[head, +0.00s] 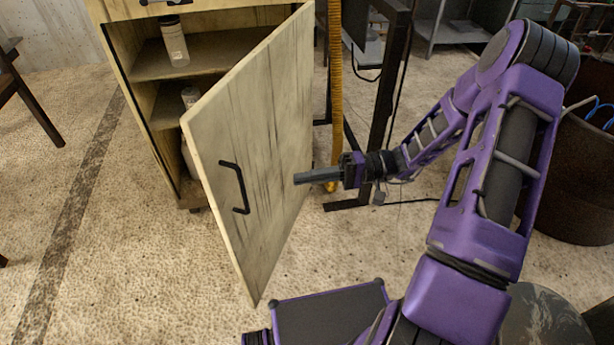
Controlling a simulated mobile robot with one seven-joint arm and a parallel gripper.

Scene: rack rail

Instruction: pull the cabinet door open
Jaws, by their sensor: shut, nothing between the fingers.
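The cabinet (118,50) stands at the upper left, with shelves showing inside. Its pale wooden door (265,120) is swung open toward me, with its free edge at the left and its far edge at the right. A black bar handle (236,188) is on the door's outer face, near the free edge. My gripper (300,178) is shut and empty, its fingers pointing left in front of the door's outer face, to the right of the handle and apart from it. I cannot tell whether the fingertips touch the door panel.
Bottles (174,40) stand on the cabinet shelves. A yellow ribbed hose (336,90) and a black metal stand (388,90) are just right of the door. A dark round bin (572,180) is at the right. The floor (110,250) left of the door is clear.

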